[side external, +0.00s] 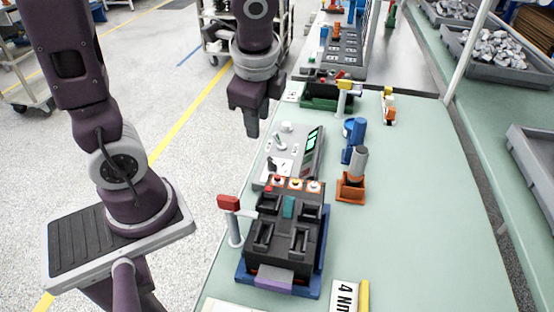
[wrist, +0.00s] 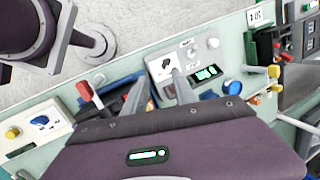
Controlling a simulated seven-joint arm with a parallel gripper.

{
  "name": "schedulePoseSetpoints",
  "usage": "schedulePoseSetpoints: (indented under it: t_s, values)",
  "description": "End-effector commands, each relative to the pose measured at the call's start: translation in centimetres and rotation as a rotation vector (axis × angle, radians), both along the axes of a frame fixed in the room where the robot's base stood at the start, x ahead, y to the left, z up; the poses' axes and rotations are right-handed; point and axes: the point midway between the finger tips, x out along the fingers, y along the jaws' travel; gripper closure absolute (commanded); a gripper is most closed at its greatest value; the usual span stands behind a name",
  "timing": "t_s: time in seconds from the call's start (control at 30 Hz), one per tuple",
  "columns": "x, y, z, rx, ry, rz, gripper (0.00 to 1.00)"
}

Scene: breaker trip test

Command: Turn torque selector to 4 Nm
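A light grey control panel (side external: 303,165) with a green-lit display (side external: 312,139) stands on the bench behind the black breaker fixture. It carries a small black knob on a white plate (side external: 277,165), which looks like a selector; its markings are too small to read. The panel also shows in the wrist view, with the white plate (wrist: 162,66) and display (wrist: 207,73). A card reading "4 Nm" (side external: 345,296) lies at the front of the bench.
The black fixture (side external: 285,238) on a blue base has a red-topped post (side external: 229,204) at its left. An orange holder with a grey cylinder (side external: 352,187) and a blue tool (side external: 354,133) stand to the right. The bench's right side is clear.

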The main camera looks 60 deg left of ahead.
Motion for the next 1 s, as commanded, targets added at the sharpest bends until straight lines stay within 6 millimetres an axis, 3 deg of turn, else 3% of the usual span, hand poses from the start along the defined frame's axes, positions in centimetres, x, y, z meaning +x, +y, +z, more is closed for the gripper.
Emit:
schedulePoseSetpoints:
  t_s: [0.1, 0.23, 0.7, 1.0]
  values:
    - [3.2, 0.6, -4.8, 0.09, 0.201, -0.31, 0.67]
    - [5.0, 0.7, -8.4, 0.13, 0.325, -0.53, 0.67]
    - [5.4, 3.2, -15.5, 0.137, 0.363, -0.6, 0.67]
    - [5.4, 3.5, -16.1, 0.138, 0.36, -0.599, 0.67]
